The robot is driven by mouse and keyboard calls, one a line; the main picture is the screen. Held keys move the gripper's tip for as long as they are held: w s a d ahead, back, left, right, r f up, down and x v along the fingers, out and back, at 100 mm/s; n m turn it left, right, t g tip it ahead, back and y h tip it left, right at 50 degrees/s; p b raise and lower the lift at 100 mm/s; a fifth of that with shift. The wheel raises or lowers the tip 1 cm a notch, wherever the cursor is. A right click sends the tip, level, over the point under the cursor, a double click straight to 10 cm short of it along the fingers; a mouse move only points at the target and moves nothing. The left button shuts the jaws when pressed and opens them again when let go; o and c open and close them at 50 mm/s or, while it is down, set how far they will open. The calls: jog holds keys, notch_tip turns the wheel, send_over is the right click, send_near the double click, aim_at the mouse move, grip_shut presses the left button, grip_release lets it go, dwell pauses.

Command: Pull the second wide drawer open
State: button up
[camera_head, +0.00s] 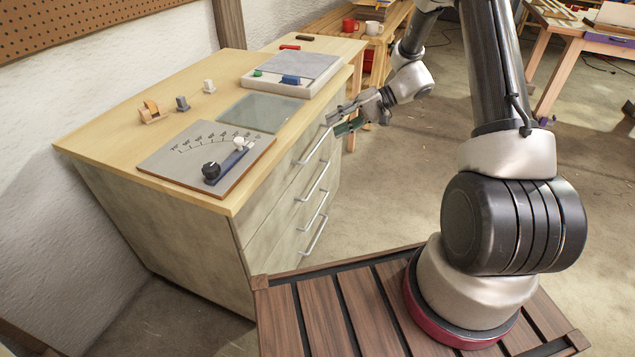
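The wooden cabinet (165,245) has a stack of wide drawers on its right-facing front, each with a long bar handle. The top handle (313,148) is nearest the worktop. The second drawer's handle (313,182) is just below it, and further handles sit lower. The drawer fronts look flush with the cabinet. My gripper (336,125) is by the upper far end of the drawer front, near the far end of the top handle and above the second one. Its fingers look apart with nothing between them. I cannot tell whether a finger touches the cabinet.
On the worktop lie a dial panel (205,155) with a lever, a glass-like plate (262,110), a grey-topped box (292,72) and small blocks. A bench with a red mug (350,25) stands behind. The floor (385,185) before the drawers is clear.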

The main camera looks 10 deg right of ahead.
jog(key=w+d+f+m+t+y, duration=0.1)
jog(key=w+f+t, duration=0.15)
jog(key=f, duration=0.55)
jog(key=w+f+m+t+y, duration=0.1)
jog(key=w+f+m, duration=0.15)
jog(key=f, duration=0.65)
jog(key=m+t, duration=0.2)
jog(key=t, duration=0.2)
send_near(318, 180)
jog(key=a, duration=0.2)
jog(key=shift+h, duration=0.5)
jog(key=shift+w+x, duration=0.25)
jog(key=shift+x, duration=4.05)
jog(key=shift+d+f, duration=0.15)
grip_shut()
